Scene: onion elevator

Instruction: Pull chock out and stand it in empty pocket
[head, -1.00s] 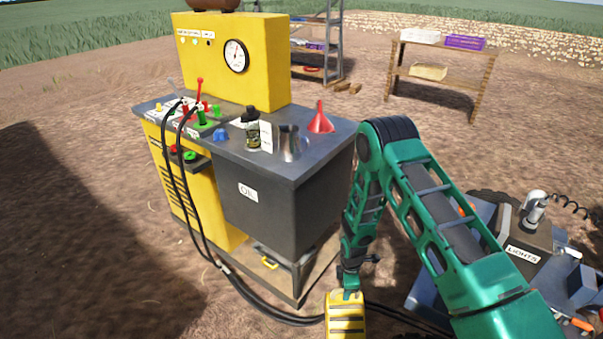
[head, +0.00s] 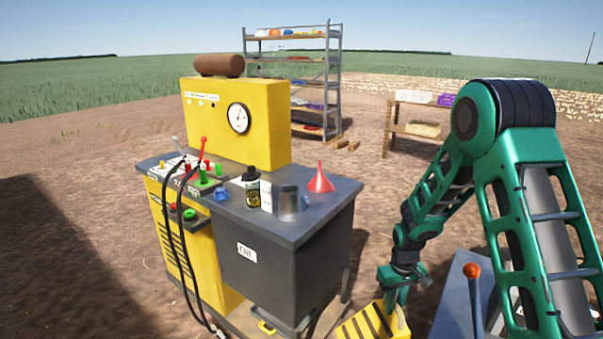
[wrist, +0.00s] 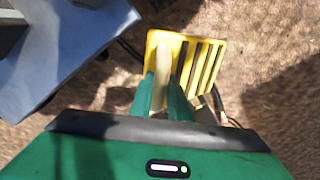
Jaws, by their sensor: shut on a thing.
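The chock is a yellow block with dark slots or stripes (head: 368,325), low in the head view and partly cut off by the bottom edge. My gripper (head: 394,300) is shut on it from above, at its right end. In the wrist view the two green fingers (wrist: 161,97) pinch a pale upright part of the chock (wrist: 205,62), whose slotted face lies to the right of the fingers. The chock appears to be off the ground. I cannot make out an empty pocket in either view.
A yellow and grey machine (head: 300,240) with a gauge, levers, bottle, metal jug and red funnel (head: 319,180) stands left of my gripper. Black hoses (head: 180,245) hang down its front. A blue-grey surface (wrist: 75,60) lies close left in the wrist view. Shelves stand behind.

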